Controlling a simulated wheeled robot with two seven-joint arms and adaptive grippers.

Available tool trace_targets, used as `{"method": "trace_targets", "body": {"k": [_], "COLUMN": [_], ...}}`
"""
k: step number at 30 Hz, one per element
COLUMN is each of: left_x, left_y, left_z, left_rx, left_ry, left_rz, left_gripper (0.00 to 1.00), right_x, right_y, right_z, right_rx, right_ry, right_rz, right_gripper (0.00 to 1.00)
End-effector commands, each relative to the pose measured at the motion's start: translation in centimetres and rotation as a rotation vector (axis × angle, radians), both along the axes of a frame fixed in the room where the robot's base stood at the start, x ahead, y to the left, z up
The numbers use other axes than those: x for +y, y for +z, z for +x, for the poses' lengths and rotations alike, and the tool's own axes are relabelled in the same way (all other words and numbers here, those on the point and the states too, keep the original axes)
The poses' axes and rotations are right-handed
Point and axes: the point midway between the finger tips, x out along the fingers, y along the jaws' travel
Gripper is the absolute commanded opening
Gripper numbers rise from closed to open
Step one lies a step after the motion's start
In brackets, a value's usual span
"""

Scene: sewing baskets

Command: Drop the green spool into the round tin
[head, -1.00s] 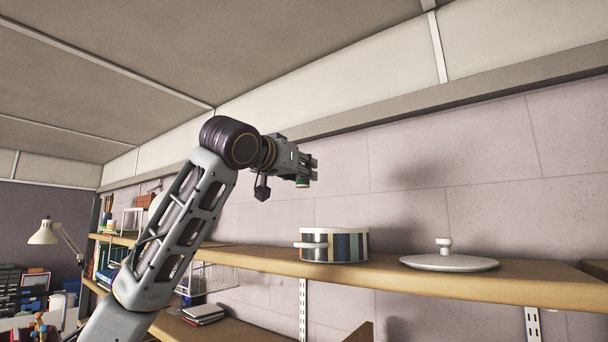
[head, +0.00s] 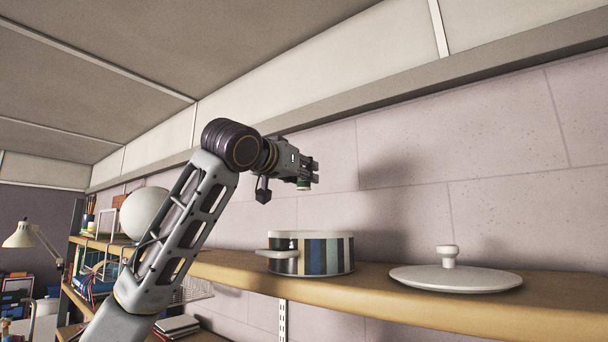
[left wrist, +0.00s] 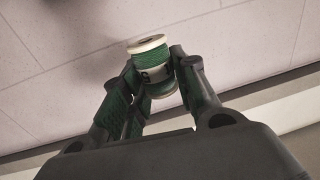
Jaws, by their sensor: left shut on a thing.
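The green spool (left wrist: 150,58) has green thread and a pale end, and sits between the fingers in the left wrist view. My left gripper (head: 308,174) is shut on it and holds it up in front of the wall. In the head view only a small part of the spool (head: 304,186) shows below the fingers. The round tin (head: 325,254) has vertical stripes and a side handle, and stands open on the shelf. The spool is above the tin in the picture, apart from it. The tin's inside is hidden. My right gripper is out of view.
A pale round lid (head: 455,277) with a knob lies on the wooden shelf (head: 365,290), right of the tin. A white ball (head: 146,214) and a wire rack stand at left behind my arm. A lamp (head: 22,236) is at far left.

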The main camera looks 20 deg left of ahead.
Motion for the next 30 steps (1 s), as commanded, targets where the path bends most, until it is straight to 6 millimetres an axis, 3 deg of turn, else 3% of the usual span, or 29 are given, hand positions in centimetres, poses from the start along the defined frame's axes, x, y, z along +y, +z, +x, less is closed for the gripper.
{"method": "trace_targets", "body": {"k": [17,30], "left_x": [0.0,0.0], "left_y": [-0.3,-3.5], "left_z": [0.0,0.0], "left_rx": [0.0,0.0], "left_ry": [0.0,0.001], "left_rz": [0.0,0.002], "left_gripper": [0.13,0.13], "right_x": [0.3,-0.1], "right_y": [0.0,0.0], "right_z": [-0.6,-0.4], "right_rx": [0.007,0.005], "right_ry": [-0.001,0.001], "right_rz": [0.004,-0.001], "right_gripper": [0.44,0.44]}}
